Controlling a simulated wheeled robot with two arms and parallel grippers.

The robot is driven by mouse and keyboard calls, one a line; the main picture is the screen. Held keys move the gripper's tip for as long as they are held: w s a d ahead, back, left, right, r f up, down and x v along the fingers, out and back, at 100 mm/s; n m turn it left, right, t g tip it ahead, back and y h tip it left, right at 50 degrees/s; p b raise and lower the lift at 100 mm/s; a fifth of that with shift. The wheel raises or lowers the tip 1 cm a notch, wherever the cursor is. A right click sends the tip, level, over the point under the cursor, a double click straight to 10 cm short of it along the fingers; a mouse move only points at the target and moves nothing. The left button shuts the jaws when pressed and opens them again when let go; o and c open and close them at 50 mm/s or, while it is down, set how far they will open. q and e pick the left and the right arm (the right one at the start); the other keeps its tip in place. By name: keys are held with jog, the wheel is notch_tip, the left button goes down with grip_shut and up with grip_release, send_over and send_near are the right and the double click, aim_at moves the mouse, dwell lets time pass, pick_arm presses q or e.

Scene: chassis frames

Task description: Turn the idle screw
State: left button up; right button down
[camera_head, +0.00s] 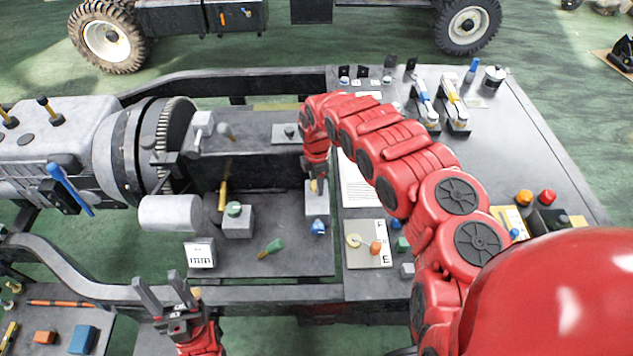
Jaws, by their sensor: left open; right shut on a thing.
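My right arm reaches in from the lower right. Its gripper (316,182) points down over a grey block (317,206) on the chassis plate. It is shut on a small yellowish screw-like part at the top of this block; the fingers hide most of it, and I cannot tell its turn angle. A blue knob (318,227) sits on the front of the block. My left gripper (156,280) is open and empty at the front chassis rail, left of a small white gauge (200,254).
A second grey block with a green knob (235,209) and a green-handled part (272,246) stand left of the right gripper. A grey cylinder (170,212) is further left. A panel with red and yellow knobs (369,244) lies to the right. The grey tabletop (520,130) has free room.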

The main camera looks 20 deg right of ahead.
jog(key=shift+c, duration=1.8)
grip_release()
jog(key=shift+r, duration=0.6)
notch_tip(320, 180, up, 4)
jog(key=shift+d+b, duration=0.1)
jog(key=shift+b, duration=0.35)
notch_tip(320, 180, up, 12)
jog(key=p, duration=0.1)
